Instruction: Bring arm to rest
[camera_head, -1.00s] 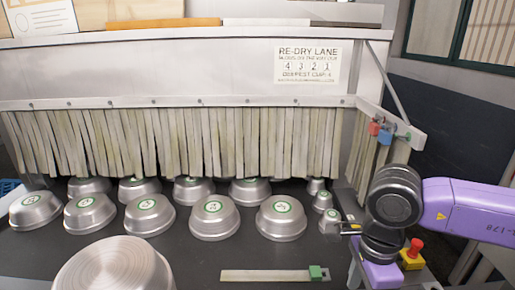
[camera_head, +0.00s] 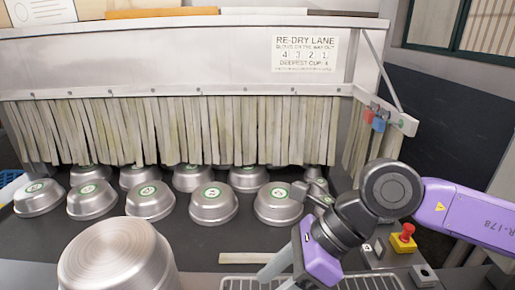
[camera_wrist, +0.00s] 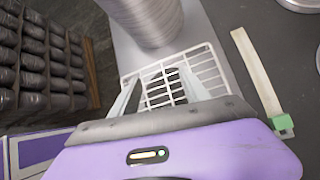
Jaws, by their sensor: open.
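My gripper (camera_head: 283,272) hangs at the lower middle right of the head view, its pale fingers pointing down and left. In the wrist view my gripper (camera_wrist: 160,92) is open, with nothing between its fingers. Below it lies a white wire rack (camera_wrist: 205,68), which also shows at the bottom of the head view (camera_head: 240,284). Several upside-down metal pans with green-ringed labels, such as one (camera_head: 213,207), stand in rows on the dark belt (camera_head: 40,235). A tall metal pan or stack (camera_head: 118,260) stands at the front left, also at the top of the wrist view (camera_wrist: 150,22).
Strip curtains (camera_head: 240,135) hang behind the pans under a RE-DRY LANE sign (camera_head: 305,53). A pale strip (camera_wrist: 255,72) with a green block (camera_wrist: 283,124) lies beside the rack. A red button on a yellow box (camera_head: 402,240) is right of my arm. Dark rolls fill a shelf (camera_wrist: 40,55).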

